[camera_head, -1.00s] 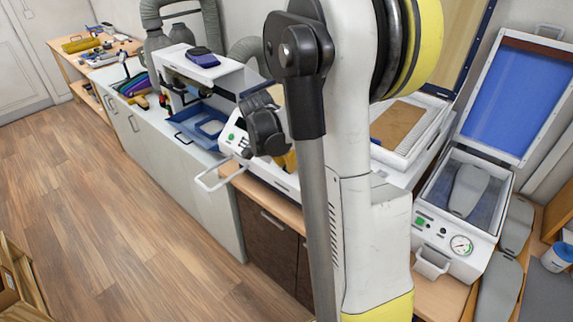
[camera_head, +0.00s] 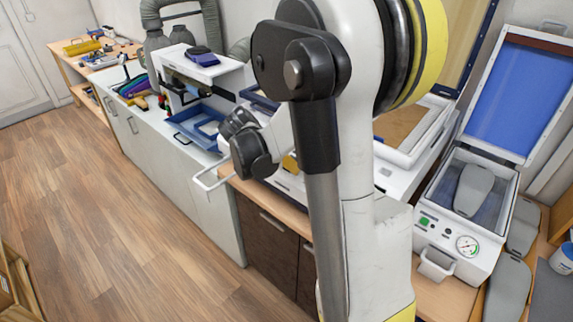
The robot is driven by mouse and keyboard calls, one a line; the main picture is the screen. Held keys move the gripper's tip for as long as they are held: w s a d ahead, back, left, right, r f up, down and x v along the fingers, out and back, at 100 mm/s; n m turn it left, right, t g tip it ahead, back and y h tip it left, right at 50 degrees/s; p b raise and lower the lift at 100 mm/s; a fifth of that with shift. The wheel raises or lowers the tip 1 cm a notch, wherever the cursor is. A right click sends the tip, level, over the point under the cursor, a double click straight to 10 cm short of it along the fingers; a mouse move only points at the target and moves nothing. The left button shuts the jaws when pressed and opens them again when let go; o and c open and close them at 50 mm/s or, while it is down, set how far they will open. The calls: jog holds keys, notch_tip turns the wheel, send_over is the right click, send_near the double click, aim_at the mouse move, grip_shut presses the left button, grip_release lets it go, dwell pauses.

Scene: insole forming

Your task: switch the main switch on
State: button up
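The white vacuum press (camera_head: 480,250) stands at the right with its blue-lined lid up. Its front panel carries a green switch (camera_head: 425,222), a small dark knob and a round gauge (camera_head: 467,245); I cannot tell whether the switch is on. A second white machine stands in the middle behind my arm, and its control panel is now hidden. The dark end of my arm, with my gripper (camera_head: 238,123), is in front of that machine, well left of the press. Its fingers are too unclear to tell open from shut.
A grey insole form (camera_head: 473,190) lies in the press, and more forms (camera_head: 508,290) lie on the bench beside it. A blue tray (camera_head: 198,127) and a white handle (camera_head: 212,178) are left of my gripper. The wooden floor (camera_head: 120,220) at the left is clear.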

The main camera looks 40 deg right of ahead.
jog(key=shift+r, duration=0.1)
jog(key=v, duration=1.1)
jog(key=shift+a+r, duration=0.3)
jog(key=s+a+f+n+t+y+b, duration=0.2)
jog(key=s+a+f+n+b, duration=0.1)
jog(key=a, duration=0.4)
jog(key=s+a+f+n+t+y+b, duration=0.2)
jog(key=s+a+f+n+y+b, duration=0.1)
jog(key=s+a+f+n+b, duration=0.1)
jog(key=s+a+f+n+t+y+b, duration=0.2)
jog(key=s+a+f+n+b, duration=0.2)
jog(key=a+n, duration=0.6)
notch_tip(320, 180, down, 2)
jog(key=shift+a+f+t+b, duration=0.3)
jog(key=shift+a+b, duration=0.25)
jog(key=shift+b, duration=0.35)
jog(key=shift+s, duration=0.1)
